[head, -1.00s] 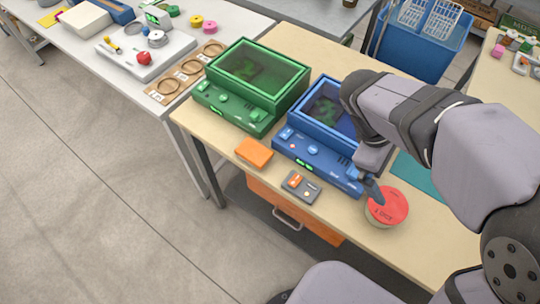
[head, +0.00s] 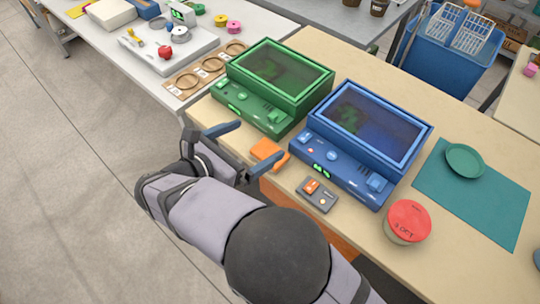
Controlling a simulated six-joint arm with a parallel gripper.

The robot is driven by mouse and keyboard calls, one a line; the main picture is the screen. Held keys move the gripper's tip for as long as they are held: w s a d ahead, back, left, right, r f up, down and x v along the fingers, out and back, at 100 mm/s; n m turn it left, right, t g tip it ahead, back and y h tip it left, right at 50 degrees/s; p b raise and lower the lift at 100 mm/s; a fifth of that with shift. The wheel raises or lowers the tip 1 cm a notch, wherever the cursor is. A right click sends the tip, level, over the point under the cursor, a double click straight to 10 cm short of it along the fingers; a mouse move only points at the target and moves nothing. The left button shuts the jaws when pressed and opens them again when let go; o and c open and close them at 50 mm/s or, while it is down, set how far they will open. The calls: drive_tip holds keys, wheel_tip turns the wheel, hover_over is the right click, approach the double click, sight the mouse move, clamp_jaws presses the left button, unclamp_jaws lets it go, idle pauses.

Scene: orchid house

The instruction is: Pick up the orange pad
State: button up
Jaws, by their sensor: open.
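The orange pad (head: 267,150) lies flat near the front edge of the wooden table, in front of the gap between the green and blue machines. My gripper (head: 255,146) is open, its two blue-grey fingers spread at the table's front edge. One finger is on the far left side of the pad, by the green machine. The other reaches just in front of the pad's right side. Nothing is held. Whether a finger touches the pad cannot be told.
The green machine (head: 262,113) and blue machine (head: 338,168) stand behind the pad. A small grey switch box (head: 316,195) lies to its right, then a red-lidded tub (head: 406,222). A teal mat (head: 440,205) bears a green saucer (head: 465,160). The floor at left is clear.

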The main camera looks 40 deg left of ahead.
approach(269, 153)
drive_tip(key=x, duration=0.3)
drive_tip(key=shift+p+x, duration=1.7)
drive_tip(key=shift+x, duration=2)
drive_tip(key=c, duration=1.2)
